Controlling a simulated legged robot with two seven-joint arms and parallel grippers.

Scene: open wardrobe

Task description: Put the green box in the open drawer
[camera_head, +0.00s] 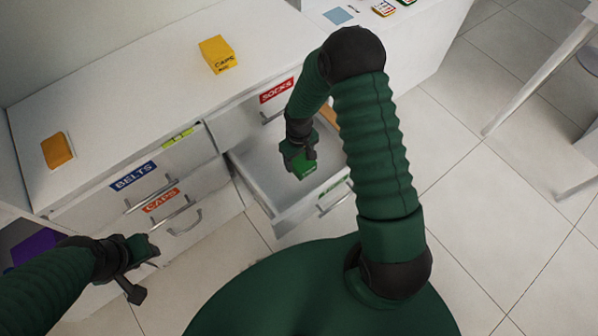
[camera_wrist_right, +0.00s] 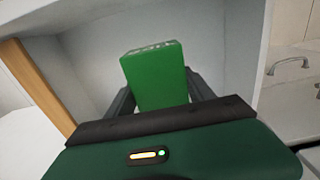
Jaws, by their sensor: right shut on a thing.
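The green box (camera_head: 305,166) is in my right gripper (camera_head: 300,158), over the inside of the open drawer (camera_head: 262,158). In the right wrist view the green box (camera_wrist_right: 155,78) stands between the two dark fingers, with the white drawer walls (camera_wrist_right: 225,45) around it. The gripper is shut on the box. I cannot tell whether the box touches the drawer floor. My left gripper (camera_head: 140,268) is at the lower left, in front of the closed drawers, away from the box; its fingers are too unclear to tell open from shut.
Drawers labelled BELTS (camera_head: 133,177) and CAPS (camera_head: 160,200) are left of the open drawer. A yellow box (camera_head: 218,54) and an orange box (camera_head: 57,151) lie on the white top (camera_head: 120,95). A SOCKS label (camera_head: 277,90) is above the open drawer.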

